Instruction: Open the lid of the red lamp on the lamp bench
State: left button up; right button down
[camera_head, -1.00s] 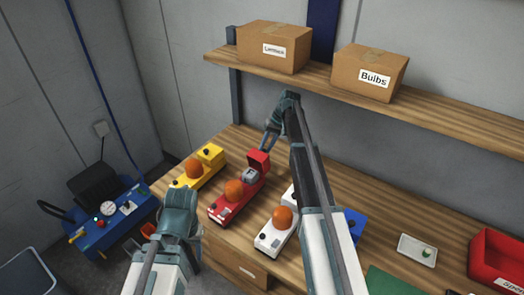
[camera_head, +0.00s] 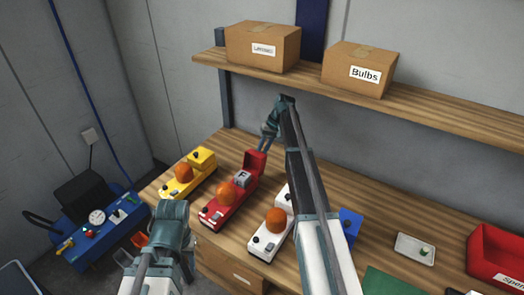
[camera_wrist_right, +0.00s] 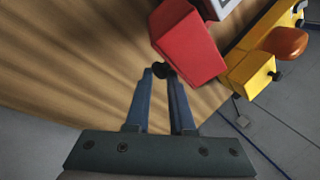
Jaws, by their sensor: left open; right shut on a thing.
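The red lamp (camera_head: 222,208) with an orange dome stands on the wooden lamp bench (camera_head: 322,262), between a yellow and a white lamp. Its red lid (camera_head: 255,161) stands raised at the far end, and the compartment below shows a grey part (camera_head: 242,178). My right gripper (camera_head: 264,146) is at the lid's far side. In the right wrist view its fingers are shut on the black knob (camera_wrist_right: 160,70) of the red lid (camera_wrist_right: 188,45). My left gripper (camera_head: 186,264) hangs low at the bench's near left edge, empty as far as I see, its fingers mostly hidden.
The yellow lamp (camera_head: 187,175) is to the left, the white lamp (camera_head: 268,240) to the right, partly behind my right arm. A shelf (camera_head: 430,107) with two cardboard boxes overhangs the back. A white tray (camera_head: 415,248) and red bin (camera_head: 497,258) stand right.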

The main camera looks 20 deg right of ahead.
jog(key=shift+d, duration=0.1)
jog(key=c, duration=0.7)
grip_release()
jog(key=shift+o, duration=0.2)
jog(key=shift+r, duration=0.1)
jog(key=p+v, duration=0.5)
jog(key=v, duration=0.1)
jog(key=s+d+f, duration=0.1)
jog(key=d, duration=1)
jog(key=shift+s+d, duration=0.25)
jog(key=shift+s, duration=0.15)
jog(key=shift+f, duration=0.1)
